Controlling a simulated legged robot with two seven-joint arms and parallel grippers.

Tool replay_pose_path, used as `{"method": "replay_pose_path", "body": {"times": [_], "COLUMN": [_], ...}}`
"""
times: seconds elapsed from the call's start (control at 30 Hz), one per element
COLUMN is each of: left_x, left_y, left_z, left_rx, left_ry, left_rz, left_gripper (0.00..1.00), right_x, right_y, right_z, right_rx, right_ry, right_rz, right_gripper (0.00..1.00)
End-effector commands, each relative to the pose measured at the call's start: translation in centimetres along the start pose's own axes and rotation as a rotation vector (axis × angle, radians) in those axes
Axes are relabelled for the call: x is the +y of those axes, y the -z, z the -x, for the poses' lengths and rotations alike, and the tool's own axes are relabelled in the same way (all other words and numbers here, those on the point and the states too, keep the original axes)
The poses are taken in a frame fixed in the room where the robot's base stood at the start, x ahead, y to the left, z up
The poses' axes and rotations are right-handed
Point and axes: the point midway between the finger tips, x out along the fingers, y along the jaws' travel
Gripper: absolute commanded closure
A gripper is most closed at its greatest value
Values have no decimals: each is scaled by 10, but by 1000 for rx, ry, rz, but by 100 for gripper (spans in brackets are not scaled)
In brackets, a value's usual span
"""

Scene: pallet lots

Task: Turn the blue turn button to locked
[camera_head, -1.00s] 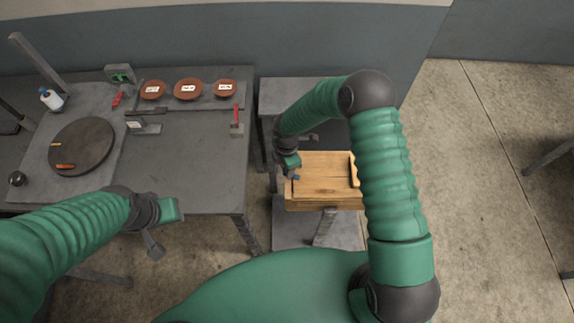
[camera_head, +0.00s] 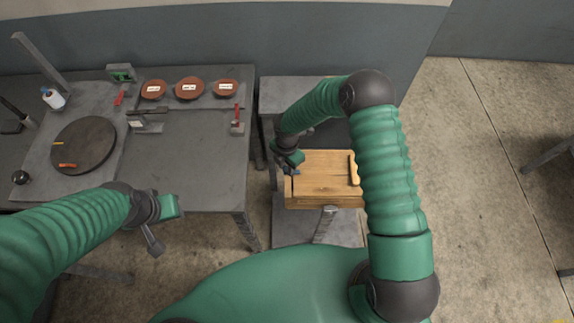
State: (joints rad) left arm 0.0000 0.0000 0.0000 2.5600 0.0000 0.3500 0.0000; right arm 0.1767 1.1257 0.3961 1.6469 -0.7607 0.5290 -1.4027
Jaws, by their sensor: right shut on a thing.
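A wooden box (camera_head: 325,176) with a light plank top stands on a low grey stand right of the workbench. My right gripper (camera_head: 291,170) is at the box's left edge, pointing down, and is shut on the blue turn button. The gripper covers the button, so its angle cannot be made out. My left gripper (camera_head: 153,243) hangs in front of the workbench, away from the box; its fingers are too small to tell open from shut.
A grey workbench (camera_head: 190,185) on the left holds a dark round plate (camera_head: 84,145), several brown discs, a white bottle (camera_head: 53,98) and a red-handled tool (camera_head: 238,116). A wooden bar (camera_head: 354,170) lies on the box top.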

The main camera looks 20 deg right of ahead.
Motion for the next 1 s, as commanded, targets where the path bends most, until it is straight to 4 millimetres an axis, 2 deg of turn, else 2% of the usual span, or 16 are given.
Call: {"method": "replay_pose_path", "body": {"times": [0.1, 0.13, 0.3, 0.57, 0.67, 0.77, 1.0], "left_x": [0, 0, 0, 0, 0, 0, 0], "left_y": [0, 0, 0, 0, 0, 0, 0], "left_z": [0, 0, 0, 0, 0, 0, -1], "left_rx": [0, 0, 0, 0, 0, 0, 0], "left_ry": [0, 0, 0, 0, 0, 0, 0], "left_rz": [0, 0, 0, 0, 0, 0, 0], "left_gripper": [64, 64, 64, 64, 64, 64, 64], "right_x": [5, 5, 3, 1, 2, 2, 2], "right_y": [-1, -1, -1, 0, -1, -2, -2], "right_z": [3, 3, 2, 1, 7, 24, 93], "right_rx": [-3, -3, -2, -1, -2, -3, -5], "right_ry": [-12, -12, -8, -3, -4, -5, -8], "right_rz": [2, 1, 1, 0, -1, -2, -1], "right_gripper": [100, 72, 52, 52, 52, 52, 52]}}
